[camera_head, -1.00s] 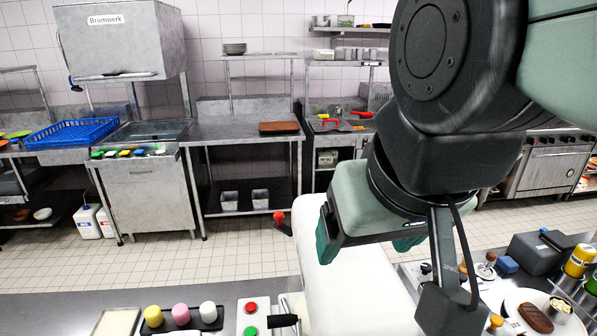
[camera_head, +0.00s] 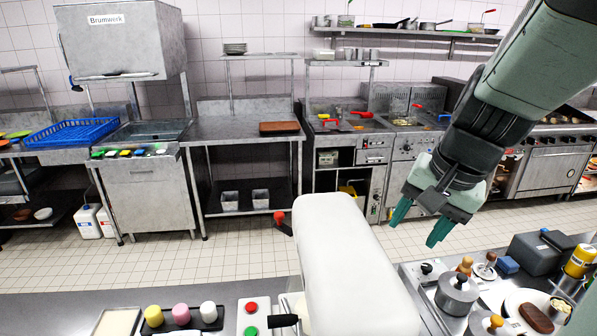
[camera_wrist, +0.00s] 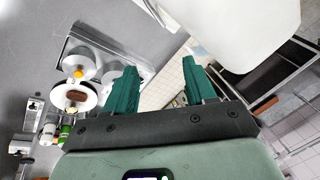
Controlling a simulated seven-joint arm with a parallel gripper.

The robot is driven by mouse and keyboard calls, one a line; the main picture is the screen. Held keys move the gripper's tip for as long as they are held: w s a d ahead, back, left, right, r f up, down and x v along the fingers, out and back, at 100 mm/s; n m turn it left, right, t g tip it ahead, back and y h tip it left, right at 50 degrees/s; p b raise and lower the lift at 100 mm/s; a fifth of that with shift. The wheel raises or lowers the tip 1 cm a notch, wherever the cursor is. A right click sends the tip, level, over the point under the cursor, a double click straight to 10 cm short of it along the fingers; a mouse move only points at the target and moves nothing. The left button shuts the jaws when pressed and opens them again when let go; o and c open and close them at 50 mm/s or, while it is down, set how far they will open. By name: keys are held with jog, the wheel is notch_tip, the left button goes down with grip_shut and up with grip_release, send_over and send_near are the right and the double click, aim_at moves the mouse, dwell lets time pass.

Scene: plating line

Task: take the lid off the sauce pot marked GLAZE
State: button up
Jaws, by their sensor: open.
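A steel pot (camera_head: 457,293) with a lid and dark knob stands in the counter unit at the lower right of the head view. A second lidded pot (camera_head: 478,327), with an orange knob, is cut off by the bottom edge. Both lids are on. No GLAZE marking is readable, so I cannot tell which pot it is. In the wrist view the orange-knobbed pot (camera_wrist: 78,62) is left of my fingers; the other is partly behind the left finger. My gripper (camera_head: 421,222) is open and empty, above and left of the pots; its teal fingers (camera_wrist: 160,78) also show in the wrist view.
A white rounded machine (camera_head: 350,265) stands close left of the pots. Right of them are a plate with a brown piece (camera_head: 536,317), a dark grey box (camera_head: 537,258) and a yellow bottle (camera_head: 578,262). The air above the pots looks clear.

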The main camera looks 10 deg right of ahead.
jog(key=d+f+m+g, duration=0.1)
jog(key=d+f+m, duration=0.4)
jog(key=d, duration=0.4)
jog(key=m+g+h, duration=0.2)
jog(key=m+h, duration=0.1)
send_near(498, 319)
jog(key=f, duration=0.1)
jog(key=d+f, duration=0.1)
jog(key=shift+w+f, duration=0.15)
jog(key=shift+f, duration=0.15)
jog(key=shift+d+f, duration=0.2)
jog(key=shift+f, duration=2.75)
grip_shut()
